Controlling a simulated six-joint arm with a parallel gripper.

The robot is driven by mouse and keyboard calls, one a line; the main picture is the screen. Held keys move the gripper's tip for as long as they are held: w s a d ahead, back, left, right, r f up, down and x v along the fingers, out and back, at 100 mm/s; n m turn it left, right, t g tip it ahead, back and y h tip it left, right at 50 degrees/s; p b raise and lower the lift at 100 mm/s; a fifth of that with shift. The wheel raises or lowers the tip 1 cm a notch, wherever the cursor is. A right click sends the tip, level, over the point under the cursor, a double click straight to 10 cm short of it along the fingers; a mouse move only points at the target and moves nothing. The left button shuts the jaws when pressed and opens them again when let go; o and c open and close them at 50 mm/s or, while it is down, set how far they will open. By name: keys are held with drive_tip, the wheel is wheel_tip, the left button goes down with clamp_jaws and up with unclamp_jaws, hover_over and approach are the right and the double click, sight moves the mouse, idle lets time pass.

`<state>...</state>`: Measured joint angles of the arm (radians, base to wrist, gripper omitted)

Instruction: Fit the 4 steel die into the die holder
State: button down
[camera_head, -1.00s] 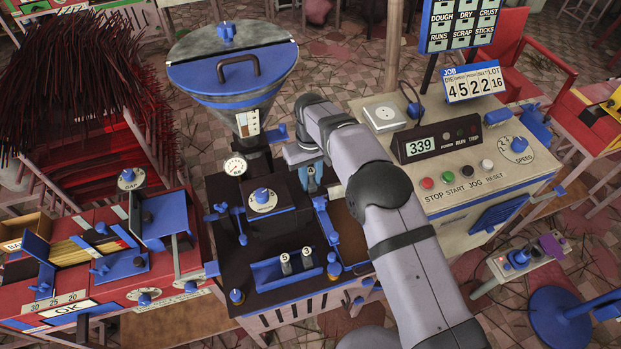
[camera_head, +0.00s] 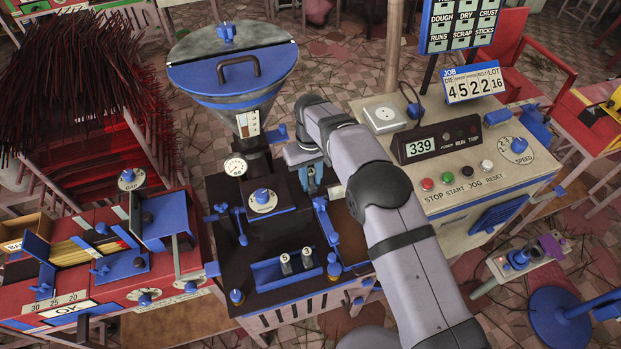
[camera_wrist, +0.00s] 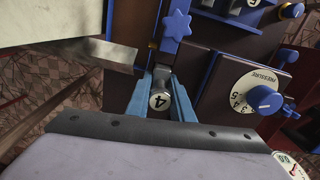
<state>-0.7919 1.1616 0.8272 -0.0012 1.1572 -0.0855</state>
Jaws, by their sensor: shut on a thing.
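The steel die marked 4 (camera_wrist: 159,101) is between the blue fingers of my gripper (camera_wrist: 163,93) in the wrist view, its numbered face toward that camera. In the head view my gripper (camera_head: 311,178) points down beside the dark extruder body (camera_head: 222,192), on its right side, and the die is mostly hidden by the fingers. A blue clamp with a star knob (camera_wrist: 176,24) lies just beyond the fingertips in the wrist view. The die holder cannot be clearly made out; whether the die touches it cannot be told.
A blue rack (camera_head: 262,275) with two other dies (camera_head: 286,264) stands at the front of the extruder. A pressure knob (camera_wrist: 264,99) is close to the right of my gripper. The hopper (camera_head: 232,75) rises behind left; the control cabinet (camera_head: 440,208) stands to the right.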

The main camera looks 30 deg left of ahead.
sight(311, 170)
drive_tip(key=shift+r+p, duration=1.65)
drive_tip(key=shift+r, duration=1.2)
drive_tip(key=shift+w+r, duration=0.1)
drive_tip(key=w+d+r+m+p, duration=0.1)
drive_tip(key=d+r+m+p, duration=0.15)
drive_tip(key=d+r, duration=0.95)
drive_tip(key=s+d+r+m+p, duration=0.2)
drive_tip(key=s+d+r+m, duration=0.3)
drive_tip(key=d+r, duration=0.5)
drive_tip(key=d+f+m+b, duration=0.2)
drive_tip(key=d+f+b, duration=0.2)
drive_tip(key=d+f, duration=1.5)
drive_tip(key=shift+f, duration=0.2)
drive_tip(key=shift+m, duration=0.25)
